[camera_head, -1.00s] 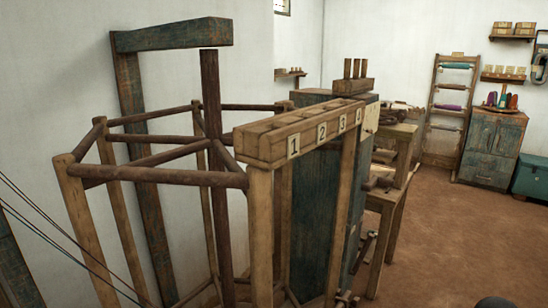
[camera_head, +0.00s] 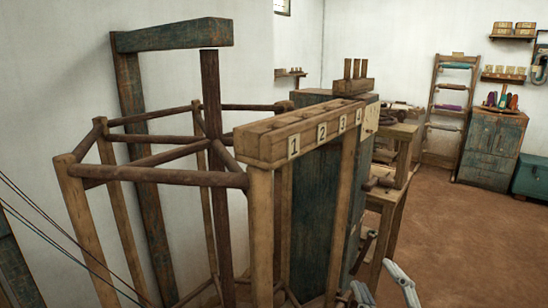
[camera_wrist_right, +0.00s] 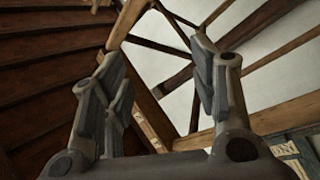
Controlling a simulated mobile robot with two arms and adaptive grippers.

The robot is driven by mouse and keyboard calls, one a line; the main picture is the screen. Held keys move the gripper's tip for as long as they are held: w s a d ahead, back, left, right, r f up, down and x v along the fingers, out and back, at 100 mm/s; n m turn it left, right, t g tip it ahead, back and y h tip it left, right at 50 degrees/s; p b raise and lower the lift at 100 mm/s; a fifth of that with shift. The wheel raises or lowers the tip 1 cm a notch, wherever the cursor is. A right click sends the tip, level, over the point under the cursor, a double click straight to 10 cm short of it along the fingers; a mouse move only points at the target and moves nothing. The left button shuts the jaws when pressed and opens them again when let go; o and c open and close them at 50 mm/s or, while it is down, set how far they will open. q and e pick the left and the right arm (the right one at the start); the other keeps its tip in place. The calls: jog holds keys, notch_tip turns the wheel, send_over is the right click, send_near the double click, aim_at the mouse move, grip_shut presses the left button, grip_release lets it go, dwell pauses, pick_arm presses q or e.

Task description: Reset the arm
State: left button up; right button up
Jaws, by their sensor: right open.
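My right gripper (camera_head: 380,280) shows at the bottom edge of the head view, right of the numbered wooden rack (camera_head: 308,136). Its two grey fingers stand apart. In the right wrist view the right gripper (camera_wrist_right: 155,70) is open, with nothing between its fingers. Dark wooden bars and pale wall show beyond them. My left gripper is not in view.
A wooden reel frame (camera_head: 160,176) stands left of the rack, with dark threads running at the far left. A worn green panel (camera_head: 318,215) stands behind the rack. A cabinet (camera_head: 491,145) and teal chest (camera_head: 532,178) are at the far right. The brown floor (camera_head: 460,235) between is clear.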

jog(key=s+d+f+m+g+h, duration=0.3)
jog(key=d+f+m+g+h, duration=0.15)
jog(key=f, duration=0.35)
jog(key=s+d+f+m+g+h, duration=0.3)
jog(key=f+m+h, duration=0.25)
jog(key=f, duration=0.35)
jog(key=s+a+f+g+y, duration=0.1)
jog(key=s+a+f+g, duration=0.1)
jog(key=s+f+g, duration=0.3)
jog(key=s+a+f+m+g+y, duration=0.1)
jog(key=s+a+f, duration=0.1)
jog(key=s, duration=0.5)
jog(key=s+a+f+g+y, duration=0.2)
jog(key=s+a+f+g, duration=0.15)
jog(key=s, duration=0.25)
notch_tip(320, 180, down, 25)
jog(key=s+d+g+p, duration=0.1)
jog(key=s+d+f+g+p, duration=0.1)
jog(key=s+d+f, duration=0.2)
jog(key=s+f, duration=1.2)
jog(key=shift+s+f+g+h+p, duration=0.15)
jog(key=shift+s+g+h+p, duration=0.15)
jog(key=shift+s, duration=0.75)
